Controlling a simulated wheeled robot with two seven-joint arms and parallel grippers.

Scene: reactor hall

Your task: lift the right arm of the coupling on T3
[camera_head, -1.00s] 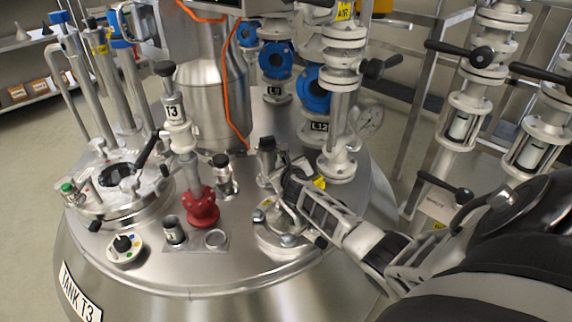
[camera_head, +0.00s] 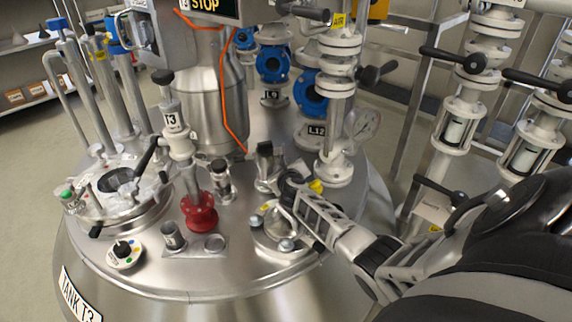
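The tank T3, marked by a plate (camera_head: 80,297), has a crowded steel lid. A small grey fitting with a dark top (camera_head: 265,163) stands on the lid right of centre; it looks like the coupling, but its arms are too small to make out. My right gripper (camera_head: 287,194) reaches in from the right, with its fingertips just right of and in front of this fitting. Its fingers overlap the fitting's right side in the picture, so I cannot tell whether they touch it or how far apart they are. My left gripper is out of view.
A T3-labelled column (camera_head: 177,130) with a red flange (camera_head: 200,213) stands left. A small capped fitting (camera_head: 221,180) stands between. A round clamped cover (camera_head: 268,238) lies below my gripper.

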